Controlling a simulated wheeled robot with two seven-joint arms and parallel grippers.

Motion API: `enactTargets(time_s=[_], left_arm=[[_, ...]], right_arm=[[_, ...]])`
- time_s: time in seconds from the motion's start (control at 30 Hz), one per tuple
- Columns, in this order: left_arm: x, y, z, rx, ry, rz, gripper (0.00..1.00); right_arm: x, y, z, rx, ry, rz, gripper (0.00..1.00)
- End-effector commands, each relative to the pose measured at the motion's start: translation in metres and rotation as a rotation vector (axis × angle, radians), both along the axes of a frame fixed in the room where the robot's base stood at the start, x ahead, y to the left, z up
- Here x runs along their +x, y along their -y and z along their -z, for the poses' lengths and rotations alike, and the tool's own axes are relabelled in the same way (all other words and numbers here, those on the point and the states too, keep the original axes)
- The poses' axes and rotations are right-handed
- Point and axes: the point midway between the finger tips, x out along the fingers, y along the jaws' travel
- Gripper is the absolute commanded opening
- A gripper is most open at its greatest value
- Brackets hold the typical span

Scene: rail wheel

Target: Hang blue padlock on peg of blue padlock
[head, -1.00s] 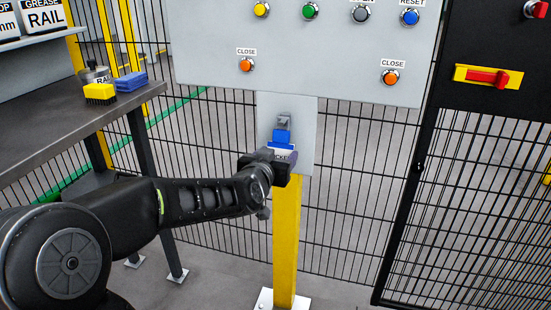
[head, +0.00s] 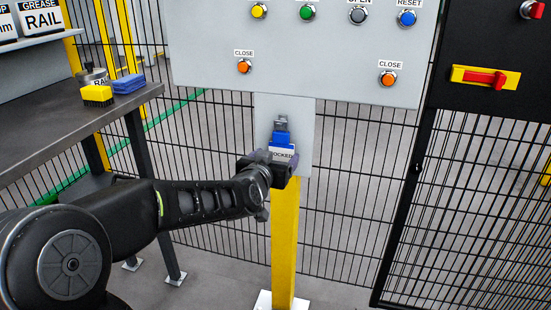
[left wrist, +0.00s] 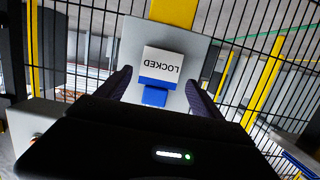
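The blue padlock (head: 282,138), with its white "LOCKED" tag (head: 283,154), is on the grey peg bracket (head: 282,122) on the plate below the control box. It hangs about upright. Its shackle and the peg are too small to make out clearly. In the left wrist view the padlock (left wrist: 154,97) and tag appear upside down. My left gripper (head: 279,167) is just below and in front of the tag. The left wrist view shows its fingers (left wrist: 157,82) spread on either side of the padlock, with gaps between. My right gripper is not in view.
The grey control box (head: 300,85) with buttons is above the plate, on a yellow post (head: 285,240). Black mesh fence (head: 350,210) stands behind. A black panel with a red handle (head: 486,77) is at right.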

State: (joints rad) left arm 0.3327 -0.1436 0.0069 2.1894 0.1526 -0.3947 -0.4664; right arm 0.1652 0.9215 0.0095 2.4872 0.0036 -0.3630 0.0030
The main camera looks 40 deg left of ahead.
Motion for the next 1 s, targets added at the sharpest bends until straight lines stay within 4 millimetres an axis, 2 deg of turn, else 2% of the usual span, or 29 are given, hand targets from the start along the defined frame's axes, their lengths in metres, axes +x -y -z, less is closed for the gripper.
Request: enactTargets(time_s=[0.13,0.47,0.57,0.9,1.0], left_arm=[[0.000,0.000,0.000,0.000,0.000,0.000,0.89],[-0.004,0.001,-0.001,0.000,-0.001,0.000,0.89],[-0.013,0.004,-0.004,0.000,0.000,0.000,0.89],[-0.062,0.021,-0.016,0.001,0.001,-0.001,0.89],[-0.070,0.024,-0.017,0.000,0.001,0.000,0.89]], right_arm=[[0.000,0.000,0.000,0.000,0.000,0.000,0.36],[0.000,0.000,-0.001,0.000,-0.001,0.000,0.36],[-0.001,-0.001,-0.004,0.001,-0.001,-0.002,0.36],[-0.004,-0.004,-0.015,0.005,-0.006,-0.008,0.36],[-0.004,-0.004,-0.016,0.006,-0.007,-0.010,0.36]])
